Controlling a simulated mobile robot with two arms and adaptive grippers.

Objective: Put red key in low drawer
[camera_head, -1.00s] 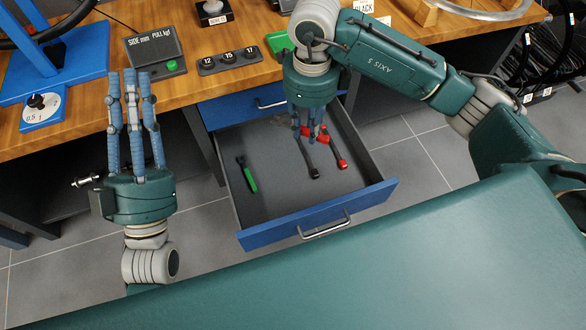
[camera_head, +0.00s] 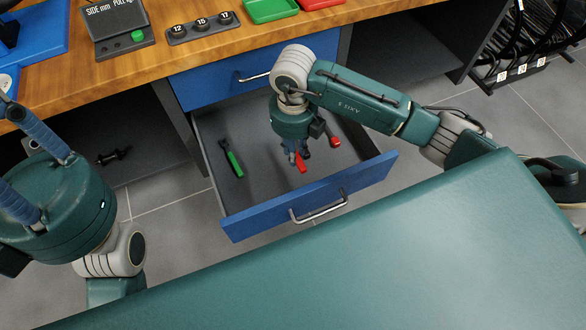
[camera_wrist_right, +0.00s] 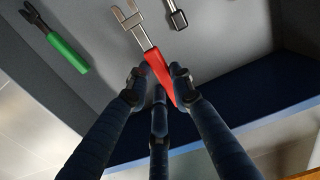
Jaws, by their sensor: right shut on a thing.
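The red key (camera_wrist_right: 158,70), with a red handle and a grey forked head, is gripped between the fingers of my right gripper (camera_wrist_right: 158,92). In the head view my right gripper (camera_head: 297,156) is down inside the open low drawer (camera_head: 238,212), and the red handle (camera_head: 301,164) shows at its fingertips. I cannot tell whether the key touches the drawer floor. My left gripper (camera_head: 35,165) is at the left edge, its fingers apart and partly cut off, with nothing seen in it.
A green-handled key (camera_head: 234,163) lies in the drawer's left part. The blue upper drawer (camera_head: 222,80) is shut. Green (camera_head: 270,10) and red trays stand on the bench (camera_head: 150,72).

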